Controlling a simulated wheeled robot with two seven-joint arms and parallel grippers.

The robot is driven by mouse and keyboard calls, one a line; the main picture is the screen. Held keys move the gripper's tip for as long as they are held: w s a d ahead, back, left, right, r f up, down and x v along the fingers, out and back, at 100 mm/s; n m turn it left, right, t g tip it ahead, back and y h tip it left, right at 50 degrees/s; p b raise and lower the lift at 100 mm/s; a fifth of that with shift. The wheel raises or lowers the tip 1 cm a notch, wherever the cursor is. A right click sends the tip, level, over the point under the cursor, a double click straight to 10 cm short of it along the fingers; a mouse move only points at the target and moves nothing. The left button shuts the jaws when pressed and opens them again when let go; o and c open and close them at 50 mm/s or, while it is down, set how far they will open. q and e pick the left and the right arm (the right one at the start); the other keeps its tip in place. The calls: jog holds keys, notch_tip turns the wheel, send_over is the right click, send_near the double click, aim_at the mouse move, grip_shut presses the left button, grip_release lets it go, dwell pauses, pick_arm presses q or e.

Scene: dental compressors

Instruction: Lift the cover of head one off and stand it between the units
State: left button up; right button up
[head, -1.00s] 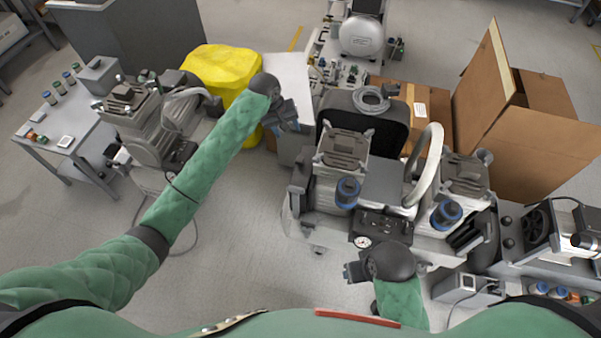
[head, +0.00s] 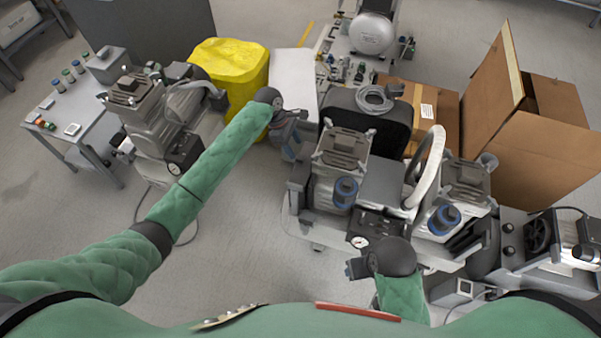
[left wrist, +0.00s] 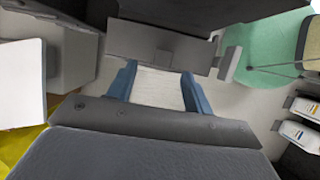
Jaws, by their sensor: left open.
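The compressor unit in front of me carries two finned grey heads, the left head (head: 342,160) and the right head (head: 466,182). Each has a squarish top with corner posts and a blue-ringed canister in front. I cannot tell by marking which is head one, or where its cover parts from it. My left gripper (head: 293,128) is just left of and behind the left head, empty. In the left wrist view its blue fingers (left wrist: 158,88) are spread, near a grey plate with a small tab (left wrist: 160,45). My right gripper (head: 356,268) is low in front of the gauge; its jaws are unclear.
A black case (head: 368,115) with a coiled hose stands behind the left head. A white curved hose (head: 428,165) arches between the heads. A second compressor (head: 150,115) stands left beside a grey table (head: 92,130). A yellow bag (head: 230,70) and cardboard boxes (head: 520,120) stand behind. Floor is clear centre-left.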

aim_at(299, 156)
pick_arm(q)
jog(key=shift+x, duration=0.75)
jog(key=p+x, duration=0.1)
jog(key=x, duration=0.2)
jog(key=shift+s+a+f, duration=0.1)
jog(key=shift+s, duration=0.1)
jog(key=shift+d+f, duration=0.2)
jog(key=shift+f, duration=0.3)
grip_shut()
pick_arm(e)
jog(key=f, duration=0.1)
jog(key=w+f, duration=0.1)
jog(key=f, duration=0.1)
jog(key=shift+d, duration=0.15)
